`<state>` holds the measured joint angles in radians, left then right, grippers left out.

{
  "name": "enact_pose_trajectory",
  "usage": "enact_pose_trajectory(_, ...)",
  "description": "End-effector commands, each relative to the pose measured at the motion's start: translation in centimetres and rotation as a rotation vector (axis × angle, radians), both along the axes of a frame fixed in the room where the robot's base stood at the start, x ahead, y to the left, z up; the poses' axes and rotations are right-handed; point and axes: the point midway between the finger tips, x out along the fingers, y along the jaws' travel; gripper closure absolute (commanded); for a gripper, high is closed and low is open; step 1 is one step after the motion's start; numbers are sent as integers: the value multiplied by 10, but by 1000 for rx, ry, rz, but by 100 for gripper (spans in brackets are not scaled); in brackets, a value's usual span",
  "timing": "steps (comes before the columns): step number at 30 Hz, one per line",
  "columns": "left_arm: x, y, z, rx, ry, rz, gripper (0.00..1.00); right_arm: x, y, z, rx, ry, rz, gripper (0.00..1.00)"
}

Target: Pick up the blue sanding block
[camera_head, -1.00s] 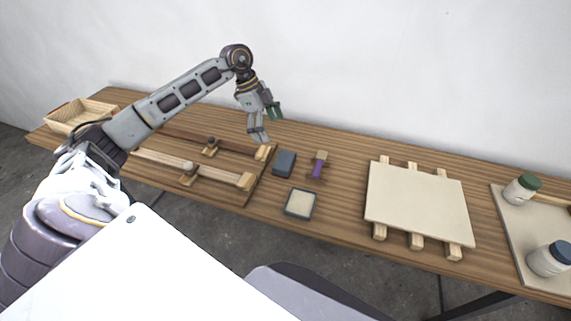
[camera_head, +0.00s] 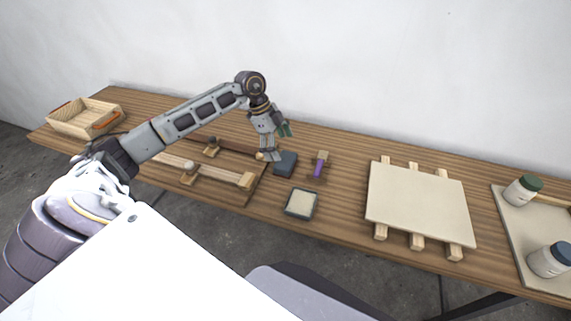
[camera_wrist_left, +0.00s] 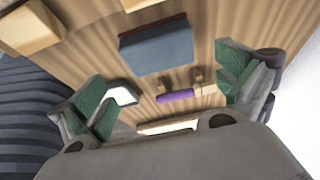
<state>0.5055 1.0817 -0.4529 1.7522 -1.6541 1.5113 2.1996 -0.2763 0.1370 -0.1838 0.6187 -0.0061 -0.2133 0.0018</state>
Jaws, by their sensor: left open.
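The blue sanding block (camera_head: 286,163) lies on the wooden bench, right of the jig with the wooden strips. It also shows in the left wrist view (camera_wrist_left: 158,48), ahead of and between the fingers. My left gripper (camera_head: 276,146) is open and empty, with green finger pads, just above and beside the block at its left. In the left wrist view the two open fingers of the gripper (camera_wrist_left: 165,98) stand apart on either side of the picture. I cannot tell whether a finger touches the block. My right gripper is not in view.
A purple-handled brush (camera_head: 319,165) lies right of the block, and a framed pale pad (camera_head: 300,203) in front of it. A pale board (camera_head: 420,203) rests on wooden strips farther right. Two jars (camera_head: 521,191) stand at the far right; a wooden crate (camera_head: 84,125) stands at the far left.

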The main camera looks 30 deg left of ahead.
Motion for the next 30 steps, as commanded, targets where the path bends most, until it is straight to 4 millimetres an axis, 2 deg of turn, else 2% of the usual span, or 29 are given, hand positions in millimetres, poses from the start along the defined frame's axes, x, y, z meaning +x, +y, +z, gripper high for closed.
enact_pose_trajectory(5,1,-4,-11,1,1,1,0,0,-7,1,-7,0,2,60)
enact_pose_trajectory(19,1,-5,-15,0,1,1,0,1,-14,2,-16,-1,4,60)
enact_pose_trajectory(30,4,-16,-51,-1,1,1,0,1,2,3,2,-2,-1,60)
